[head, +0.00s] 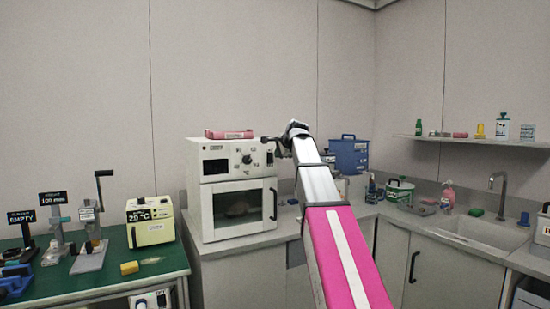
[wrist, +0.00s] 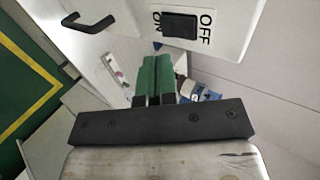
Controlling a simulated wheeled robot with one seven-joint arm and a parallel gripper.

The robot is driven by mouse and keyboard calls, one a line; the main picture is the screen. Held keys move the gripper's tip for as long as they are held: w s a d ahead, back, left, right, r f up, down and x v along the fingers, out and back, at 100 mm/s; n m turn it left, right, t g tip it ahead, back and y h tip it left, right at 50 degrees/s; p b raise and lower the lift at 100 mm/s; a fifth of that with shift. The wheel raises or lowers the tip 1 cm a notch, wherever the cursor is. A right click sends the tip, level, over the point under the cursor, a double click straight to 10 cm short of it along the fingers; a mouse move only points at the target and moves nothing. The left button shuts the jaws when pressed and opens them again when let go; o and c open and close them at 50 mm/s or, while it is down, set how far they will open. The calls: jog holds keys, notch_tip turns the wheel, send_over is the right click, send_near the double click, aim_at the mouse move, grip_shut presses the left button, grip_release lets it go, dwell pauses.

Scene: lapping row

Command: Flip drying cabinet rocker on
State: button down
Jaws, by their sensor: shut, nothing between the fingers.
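Which side is pressed in, I cannot tell. My gripper (wrist: 157,60) has green fingers, shut and empty, with their tips just short of the rocker and a little to its left in the picture.
The cabinet's black door handle (head: 273,204) juts out below the panel. A pink-red item (head: 228,134) lies on the cabinet's top. A blue bin (head: 348,154) stands behind my arm. A green bench (head: 115,271) with tools is at the left, a sink (head: 480,232) at the right.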

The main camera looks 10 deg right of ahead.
jog(key=v, duration=0.7)
jog(key=shift+s+r, duration=0.25)
jog(key=shift+s, duration=0.1)
jog(key=shift+d, duration=0.1)
jog(key=shift+s+d+f, duration=0.1)
jog(key=shift+s+f, duration=0.1)
jog(key=shift+f, duration=0.55)
